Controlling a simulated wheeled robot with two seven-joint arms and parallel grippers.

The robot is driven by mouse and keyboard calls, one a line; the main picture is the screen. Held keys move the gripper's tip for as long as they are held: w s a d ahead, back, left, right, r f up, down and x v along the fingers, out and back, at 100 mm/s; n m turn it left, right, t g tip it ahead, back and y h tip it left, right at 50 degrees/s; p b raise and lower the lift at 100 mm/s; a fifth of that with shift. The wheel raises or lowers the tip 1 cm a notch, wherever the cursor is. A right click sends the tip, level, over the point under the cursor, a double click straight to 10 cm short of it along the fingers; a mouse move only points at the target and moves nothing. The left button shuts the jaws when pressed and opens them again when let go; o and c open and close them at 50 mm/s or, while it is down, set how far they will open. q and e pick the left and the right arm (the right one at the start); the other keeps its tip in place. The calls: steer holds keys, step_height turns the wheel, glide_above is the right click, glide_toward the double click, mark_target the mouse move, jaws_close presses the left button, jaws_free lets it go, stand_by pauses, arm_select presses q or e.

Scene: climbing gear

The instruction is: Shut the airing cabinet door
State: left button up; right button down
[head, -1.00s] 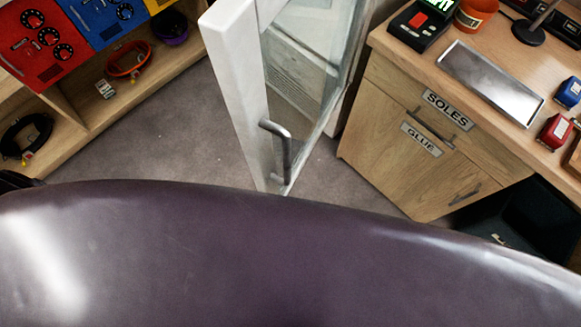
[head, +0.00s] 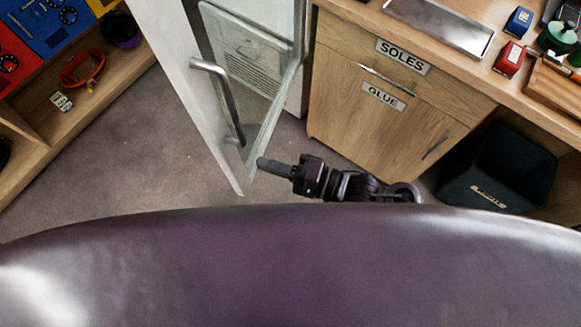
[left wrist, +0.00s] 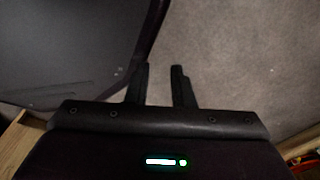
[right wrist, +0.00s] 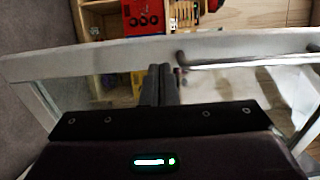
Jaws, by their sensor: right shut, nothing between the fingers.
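The airing cabinet door (head: 172,60) has a white frame, a glass pane (head: 262,105) and a grey bar handle (head: 220,95). It stands open, swung out toward me. In the right wrist view its white frame (right wrist: 110,54) crosses the picture, with the handle (right wrist: 240,61) at the right. My right gripper (head: 262,163) is shut and empty, its tip close to the door's lower end on the glass side; I cannot tell if it touches. My left gripper (left wrist: 160,80) shows only in the left wrist view, open and empty over the floor.
A wooden cupboard (head: 335,110) labelled SOLES and GLUE stands right of the door, its worktop holding a metal tray (head: 440,25). A dark bin (head: 500,165) sits under the bench. A shelf unit (head: 125,85) stands left. Grey floor (head: 110,150) lies clear between.

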mark_target(226, 152)
steer(key=x, duration=0.6)
steer(key=shift+w+a, duration=0.15)
steer(key=shift+a, duration=0.2)
steer(key=shift+p, duration=0.3)
